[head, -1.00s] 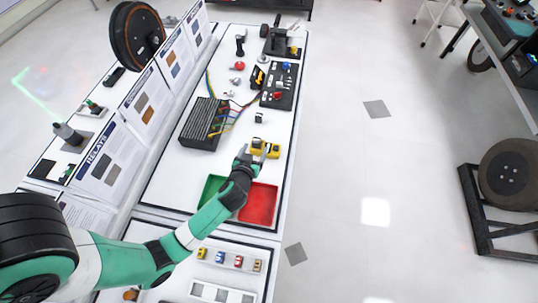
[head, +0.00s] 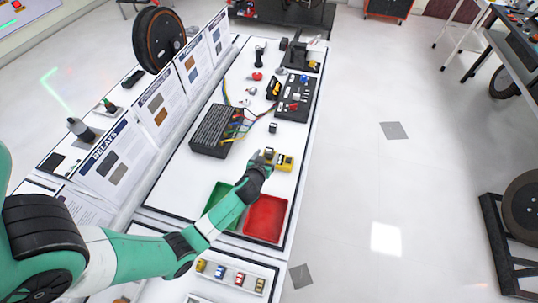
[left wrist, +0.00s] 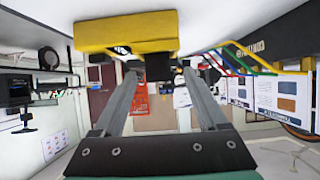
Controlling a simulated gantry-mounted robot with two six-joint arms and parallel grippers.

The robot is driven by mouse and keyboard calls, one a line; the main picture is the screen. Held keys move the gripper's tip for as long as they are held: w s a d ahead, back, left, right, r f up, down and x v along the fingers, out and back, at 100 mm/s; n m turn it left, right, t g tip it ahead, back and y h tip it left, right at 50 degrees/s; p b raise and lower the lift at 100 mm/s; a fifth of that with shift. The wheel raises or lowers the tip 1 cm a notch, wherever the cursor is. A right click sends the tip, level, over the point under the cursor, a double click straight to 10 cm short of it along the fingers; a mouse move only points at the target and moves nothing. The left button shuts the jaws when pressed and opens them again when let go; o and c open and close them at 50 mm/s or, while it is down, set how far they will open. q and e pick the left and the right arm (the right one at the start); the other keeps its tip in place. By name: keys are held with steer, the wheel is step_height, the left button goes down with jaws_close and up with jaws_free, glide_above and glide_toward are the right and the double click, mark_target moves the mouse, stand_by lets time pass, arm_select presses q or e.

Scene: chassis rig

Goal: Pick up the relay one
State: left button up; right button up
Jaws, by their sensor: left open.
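A yellow block (head: 285,162) sits on the white bench, with a small dark-topped piece (head: 269,153) at its left end. That piece may be a relay; no label is readable. My left gripper (head: 262,156) is beside the block's left end, its fingertips partly hidden by that piece. In the left wrist view, the left gripper (left wrist: 162,75) is open, with its two fingers apart. The yellow block (left wrist: 125,32) spans the top there, just beyond the fingertips. I cannot tell whether either finger touches it. Another small dark relay-like block (head: 273,127) stands farther back. My right gripper is not in view.
A black finned box (head: 215,130) with coloured wires stands to the left. A black panel (head: 297,97) lies farther back. A strip with several small coloured parts (head: 238,277) is in front.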

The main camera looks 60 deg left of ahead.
mark_target(268, 154)
arm_select(q)
steer(key=x, duration=0.3)
steer(key=shift+w+a+b, duration=0.1)
steer(key=shift+w+b, duration=0.1)
steer(key=shift+b, duration=0.2)
jaws_close()
